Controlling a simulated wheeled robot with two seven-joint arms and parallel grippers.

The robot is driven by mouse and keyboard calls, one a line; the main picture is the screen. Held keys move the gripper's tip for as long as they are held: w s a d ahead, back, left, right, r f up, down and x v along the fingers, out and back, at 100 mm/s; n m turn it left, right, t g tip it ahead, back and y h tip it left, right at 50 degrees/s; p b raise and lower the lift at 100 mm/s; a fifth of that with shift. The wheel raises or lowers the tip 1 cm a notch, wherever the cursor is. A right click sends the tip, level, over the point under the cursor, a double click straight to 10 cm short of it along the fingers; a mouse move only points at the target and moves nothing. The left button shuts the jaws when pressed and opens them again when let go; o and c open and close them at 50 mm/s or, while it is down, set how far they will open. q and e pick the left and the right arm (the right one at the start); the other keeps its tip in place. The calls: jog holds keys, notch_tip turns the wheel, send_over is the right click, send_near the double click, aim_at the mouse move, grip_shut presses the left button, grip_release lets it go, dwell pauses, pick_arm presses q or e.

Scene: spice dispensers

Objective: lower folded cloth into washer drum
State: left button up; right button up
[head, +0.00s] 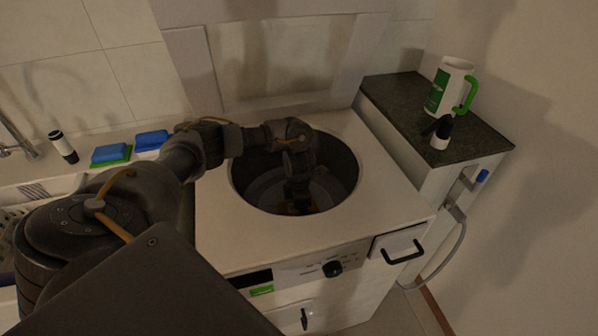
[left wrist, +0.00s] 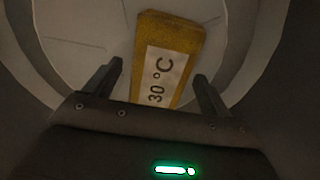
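The washer (head: 345,228) has a round opening in its white top, with the grey drum (head: 340,180) inside. My left gripper (head: 299,203) reaches down into the drum. A yellow block-like piece with a white "30 °C" label, which I take for the folded cloth (left wrist: 172,50), lies against the pale drum floor in the left wrist view. In that view my left gripper (left wrist: 160,80) has its fingers apart on either side of the cloth's near end, with a clear gap at the left finger. In the head view the gripper mostly hides the cloth. My right gripper is not in view.
A dark counter (head: 395,95) at the right holds a white and green mug (head: 448,88) and a small black-and-white bottle (head: 441,133). Blue and green sponges (head: 110,153) and a dark bottle (head: 63,147) stand by the sink.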

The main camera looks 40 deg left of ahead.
pick_arm(q)
jog(key=shift+r, duration=0.25)
notch_tip(320, 180, up, 10)
jog(key=p, duration=0.2)
jog(key=shift+r, duration=0.15)
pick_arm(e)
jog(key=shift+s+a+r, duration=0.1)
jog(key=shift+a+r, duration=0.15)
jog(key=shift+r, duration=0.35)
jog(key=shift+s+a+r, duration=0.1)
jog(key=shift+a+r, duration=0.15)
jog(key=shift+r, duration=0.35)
pick_arm(q)
jog(key=shift+r+p, duration=0.1)
jog(key=shift+p, duration=0.2)
